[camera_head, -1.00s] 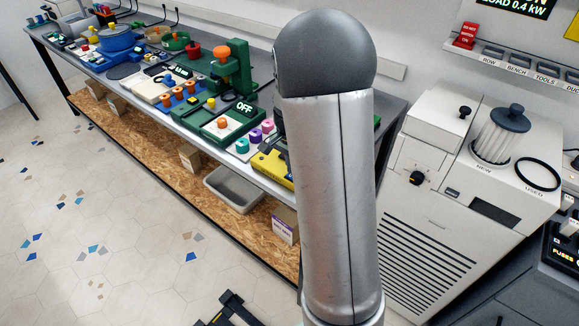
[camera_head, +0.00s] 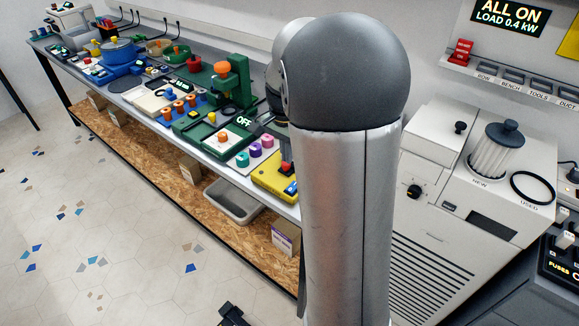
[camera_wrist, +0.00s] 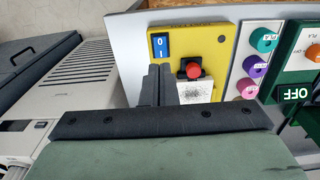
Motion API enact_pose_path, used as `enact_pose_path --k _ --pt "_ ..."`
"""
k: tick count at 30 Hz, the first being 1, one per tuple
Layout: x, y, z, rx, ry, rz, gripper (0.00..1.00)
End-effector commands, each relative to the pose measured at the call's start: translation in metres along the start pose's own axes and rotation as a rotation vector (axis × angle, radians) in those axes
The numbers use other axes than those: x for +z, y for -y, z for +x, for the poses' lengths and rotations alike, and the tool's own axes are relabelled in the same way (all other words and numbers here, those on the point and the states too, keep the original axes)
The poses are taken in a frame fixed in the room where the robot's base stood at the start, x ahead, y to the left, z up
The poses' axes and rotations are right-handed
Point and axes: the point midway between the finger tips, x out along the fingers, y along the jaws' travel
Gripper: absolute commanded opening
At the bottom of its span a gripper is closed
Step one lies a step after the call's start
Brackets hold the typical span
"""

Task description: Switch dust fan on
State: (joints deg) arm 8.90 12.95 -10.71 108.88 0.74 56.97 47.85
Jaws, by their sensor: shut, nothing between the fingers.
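A yellow box (camera_wrist: 203,48) has a blue rocker switch (camera_wrist: 160,46) marked 0 and I, a red button (camera_wrist: 193,70) and a white patch with dark speckles (camera_wrist: 195,91). No label naming the dust fan is readable. In the head view the yellow box (camera_head: 268,181) stands at the bench's near end, with the blue switch (camera_head: 291,188) at its corner. My gripper (camera_wrist: 159,72) is shut and empty. In the wrist view its fingertips appear just below the blue switch; I cannot tell whether they touch the box. In the head view my arm hides the gripper.
Spools (camera_head: 255,151) and a green machine with an OFF sign (camera_head: 243,121) stand beside the yellow box. A white cabinet (camera_head: 445,215) with a filter (camera_head: 493,158) stands right of my arm. A wall display (camera_head: 508,14) reads ALL ON. A grey bin (camera_head: 232,205) sits under the bench.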

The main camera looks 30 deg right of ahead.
Motion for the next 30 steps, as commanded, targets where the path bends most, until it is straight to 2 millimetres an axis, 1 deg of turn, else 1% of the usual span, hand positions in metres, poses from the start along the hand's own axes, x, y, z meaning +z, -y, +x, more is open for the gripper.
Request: enact_pose_path --k 1,3,8,26,27,29,30 --pt "0.001 0.001 -0.008 -0.003 -0.003 -0.001 0.00" --pt "0.002 0.001 -0.017 -0.002 -0.002 -0.001 0.00" --pt "0.004 0.000 -0.027 0.000 -0.001 0.000 0.00" --pt "0.004 0.000 -0.028 0.001 0.000 0.000 0.00" --pt "0.008 -0.001 -0.029 -0.002 0.001 -0.016 0.00" --pt "0.024 -0.007 -0.031 -0.010 0.006 -0.088 0.00" --pt "0.039 -0.012 -0.032 -0.016 0.011 -0.153 0.00"
